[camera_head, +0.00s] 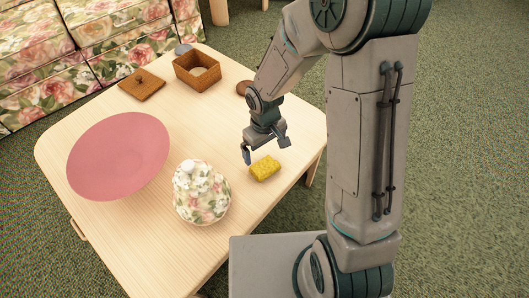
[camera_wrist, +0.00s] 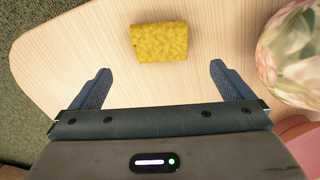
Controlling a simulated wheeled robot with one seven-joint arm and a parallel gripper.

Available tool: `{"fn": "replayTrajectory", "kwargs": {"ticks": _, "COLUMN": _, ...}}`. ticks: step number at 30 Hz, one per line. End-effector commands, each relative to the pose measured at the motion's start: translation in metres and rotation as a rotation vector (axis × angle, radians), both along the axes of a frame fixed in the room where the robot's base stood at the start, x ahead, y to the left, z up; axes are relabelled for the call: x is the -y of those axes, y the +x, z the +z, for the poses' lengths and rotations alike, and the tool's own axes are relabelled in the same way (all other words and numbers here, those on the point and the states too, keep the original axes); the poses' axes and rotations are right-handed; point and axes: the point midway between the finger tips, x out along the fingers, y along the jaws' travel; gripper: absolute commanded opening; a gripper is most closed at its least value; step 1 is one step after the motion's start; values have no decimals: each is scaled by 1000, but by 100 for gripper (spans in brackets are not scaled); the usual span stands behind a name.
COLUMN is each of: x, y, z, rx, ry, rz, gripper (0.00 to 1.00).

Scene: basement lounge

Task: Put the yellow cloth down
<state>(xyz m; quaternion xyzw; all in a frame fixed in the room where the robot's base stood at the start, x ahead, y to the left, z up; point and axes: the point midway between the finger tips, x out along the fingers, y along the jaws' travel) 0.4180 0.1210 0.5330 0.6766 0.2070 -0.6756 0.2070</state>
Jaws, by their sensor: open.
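The yellow cloth (camera_head: 265,168) looks like a small textured block and lies on the light wooden table (camera_head: 120,235) near its right edge. My gripper (camera_head: 265,155) is open and empty, just above and behind the cloth in the head view. In the wrist view the cloth (camera_wrist: 159,41) lies flat on the table, ahead of my open fingers (camera_wrist: 160,85) and roughly centred between them. There is a visible gap between the fingers and the cloth.
A floral lidded jar (camera_head: 202,192) stands left of the cloth. A large pink plate (camera_head: 118,156) lies further left. An open wooden box (camera_head: 197,71), its lid (camera_head: 141,85) and a small round brown item (camera_head: 244,88) are at the back. A floral sofa (camera_head: 40,60) stands behind.

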Motion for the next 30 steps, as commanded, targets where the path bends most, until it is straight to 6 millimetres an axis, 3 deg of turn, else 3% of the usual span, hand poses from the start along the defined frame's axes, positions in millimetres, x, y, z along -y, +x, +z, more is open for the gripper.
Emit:
{"fn": "replayTrajectory", "kwargs": {"ticks": 3, "x": 0, "y": 0, "z": 17, "rx": 1, "ry": 0, "rz": -1, "gripper": 100}}
{"fn": "replayTrajectory", "kwargs": {"ticks": 11, "x": 3, "y": 0, "z": 28, "rx": 2, "ry": -3, "rz": -8, "gripper": 100}}
{"fn": "replayTrajectory", "kwargs": {"ticks": 17, "x": 33, "y": -10, "z": 67, "rx": 34, "ry": -32, "rz": -108, "gripper": 100}}
{"fn": "replayTrajectory", "kwargs": {"ticks": 24, "x": 82, "y": -49, "z": 132, "rx": 74, "ry": -46, "rz": -315, "gripper": 100}}
{"fn": "replayTrajectory", "kwargs": {"ticks": 30, "x": 107, "y": -90, "z": 169, "rx": 94, "ry": -12, "rz": -474, "gripper": 100}}
